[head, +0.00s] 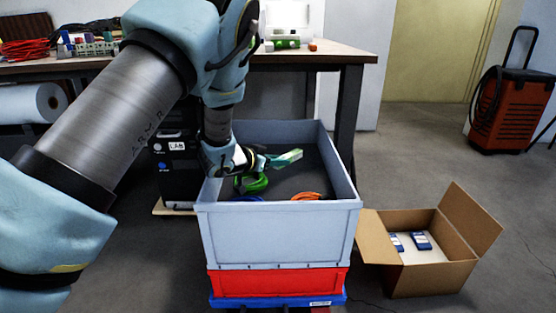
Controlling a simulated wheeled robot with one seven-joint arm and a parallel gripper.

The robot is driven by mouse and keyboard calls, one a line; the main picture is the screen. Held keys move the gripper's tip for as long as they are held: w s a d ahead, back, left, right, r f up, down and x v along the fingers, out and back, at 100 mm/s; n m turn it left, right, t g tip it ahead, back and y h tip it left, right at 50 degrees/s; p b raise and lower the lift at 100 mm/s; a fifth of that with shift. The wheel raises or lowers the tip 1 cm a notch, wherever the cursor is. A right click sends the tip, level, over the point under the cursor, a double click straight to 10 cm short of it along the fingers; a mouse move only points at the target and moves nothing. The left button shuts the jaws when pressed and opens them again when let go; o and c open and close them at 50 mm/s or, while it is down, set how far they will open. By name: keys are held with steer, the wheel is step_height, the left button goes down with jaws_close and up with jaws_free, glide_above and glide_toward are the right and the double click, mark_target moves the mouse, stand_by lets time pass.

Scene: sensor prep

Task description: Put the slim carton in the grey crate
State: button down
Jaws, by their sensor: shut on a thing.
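The grey crate (280,235) stands open-topped in the middle of the head view, on a red crate. My gripper (268,160) is inside the outline of the crate's opening, toward its left side. It is shut on the slim carton (289,157), which is pale green and white and points to the right, tilted slightly up. The carton appears to be above the crate's dark floor; its exact height is hard to tell. The end of the carton between the fingers is hidden.
A green coil (252,183), an orange coil (306,196) and something blue lie in the crate. The red crate (278,282) rests on a blue base. An open cardboard box (435,270) stands to the right. A workbench (335,57) is behind.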

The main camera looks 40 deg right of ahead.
steer(key=c, duration=0.6)
jaws_free()
steer(key=shift+r, duration=0.25)
steer(key=p+v, duration=0.1)
steer(key=v, duration=0.2)
steer(key=p+v, duration=0.1)
steer(key=v, duration=0.3)
steer(key=shift+w+d+r+p, duration=0.1)
steer(key=shift+r+p, duration=0.25)
steer(key=shift+r, duration=0.05)
steer(key=shift+a+r, duration=0.1)
steer(key=shift+a, duration=0.25)
